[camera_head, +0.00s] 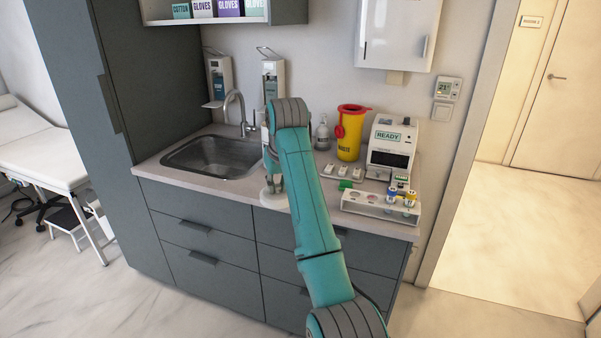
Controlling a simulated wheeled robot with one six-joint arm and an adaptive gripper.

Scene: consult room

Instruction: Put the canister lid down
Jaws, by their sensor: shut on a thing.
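My gripper (273,184) points down over the front part of the counter, to the right of the sink. It is shut on a pale, round piece, which I take to be the canister lid (273,202). The lid looks level and overlaps the counter's front edge in the picture. I cannot tell whether it touches the counter or hangs just above it. My teal arm covers part of the counter behind and to the right of the gripper. I cannot make out the canister.
The sink (212,157) lies left of the gripper. Right of my arm are a yellow waste bin (349,142), a white analyser (391,150), a pump bottle (322,134), small white pieces with a green one, and a white rack (374,207) holding capped tubes near the front edge.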

